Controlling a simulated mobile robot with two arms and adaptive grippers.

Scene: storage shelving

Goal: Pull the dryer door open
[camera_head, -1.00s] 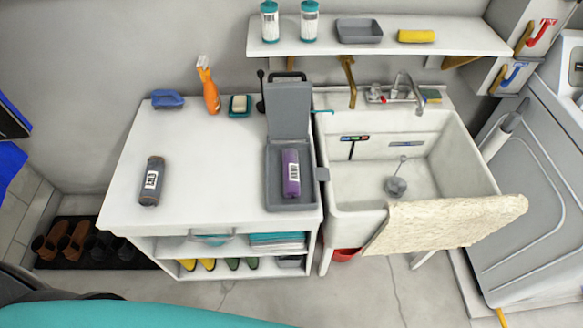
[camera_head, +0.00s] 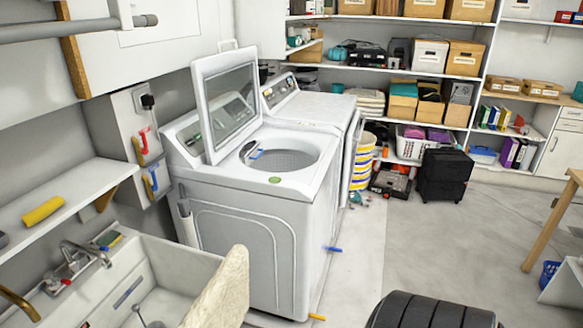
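The dryer (camera_head: 312,106) appears to be the white machine behind the top-loading washer. Its control panel and top show, but its front is seen only edge-on. A thin white panel (camera_head: 351,150) stands at its front right side and looks like its door. I cannot tell how far it is open. The white washer (camera_head: 245,248) stands nearer, with its lid (camera_head: 227,92) raised and its drum showing. It hides most of the dryer's body. Neither of my grippers shows in this view.
A sink (camera_head: 160,285) with a cloth (camera_head: 222,292) over its edge is at lower left. A black ribbed thing (camera_head: 430,312) is at the bottom. The floor (camera_head: 400,240) between is largely clear.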

